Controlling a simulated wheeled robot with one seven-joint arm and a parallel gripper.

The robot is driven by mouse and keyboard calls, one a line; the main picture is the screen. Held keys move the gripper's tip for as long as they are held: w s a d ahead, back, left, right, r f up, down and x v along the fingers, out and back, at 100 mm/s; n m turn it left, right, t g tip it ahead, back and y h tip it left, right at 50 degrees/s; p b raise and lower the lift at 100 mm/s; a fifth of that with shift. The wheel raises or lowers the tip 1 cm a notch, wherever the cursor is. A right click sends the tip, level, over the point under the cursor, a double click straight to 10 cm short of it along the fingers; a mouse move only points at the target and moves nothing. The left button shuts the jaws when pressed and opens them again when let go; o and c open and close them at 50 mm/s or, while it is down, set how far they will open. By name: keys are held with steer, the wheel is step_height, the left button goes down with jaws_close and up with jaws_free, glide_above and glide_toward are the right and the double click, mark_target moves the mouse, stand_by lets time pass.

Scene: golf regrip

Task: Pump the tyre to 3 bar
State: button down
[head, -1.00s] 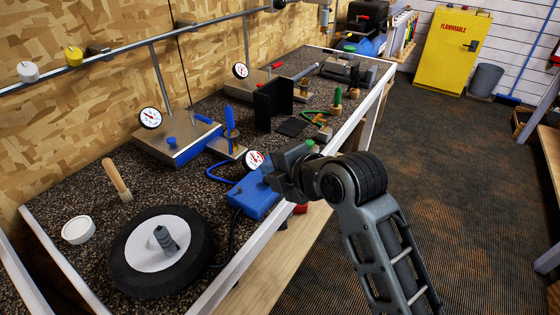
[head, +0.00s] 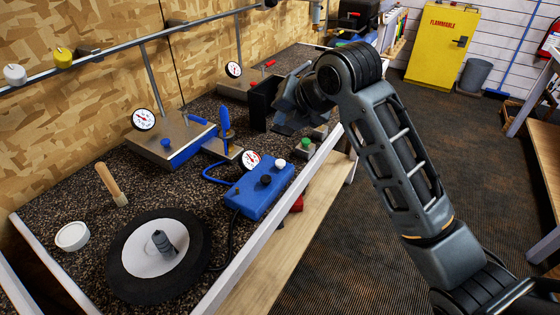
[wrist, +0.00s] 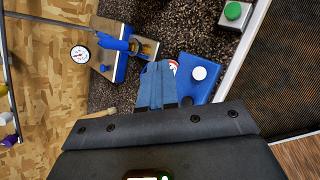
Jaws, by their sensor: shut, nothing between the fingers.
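The tyre (head: 196,270) lies flat at the near left of the bench in the head view, black around a white hub, with a grey valve piece (head: 162,243) upright at its centre. The blue pump box (head: 247,198) stands to its right, with a white button (head: 280,163), black knobs, a blue hose and a dark cable. Its round gauge (head: 250,160) is too small to read. My gripper (head: 283,129) is shut and empty, raised beyond the box, apart from it. In the wrist view my shut fingers (wrist: 157,70) overlap the blue box (wrist: 203,84) and partly hide its gauge.
A metal-and-blue unit with a gauge (head: 143,120) stands behind the pump box. A green button (head: 306,142) sits near the bench's front edge.

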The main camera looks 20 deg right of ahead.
mark_target(283, 164)
steer(key=shift+f+b, duration=3.1)
steer(key=shift+f, duration=1.3)
steer(key=shift+f, duration=0.1)
steer(key=shift+f+b, duration=0.3)
steer(key=shift+b, duration=0.05)
steer(key=shift+f+b, duration=0.4)
steer(key=shift+f, duration=0.1)
stand_by(0.3)
steer(key=shift+r+p, duration=0.65)
steer(key=shift+r, duration=0.3)
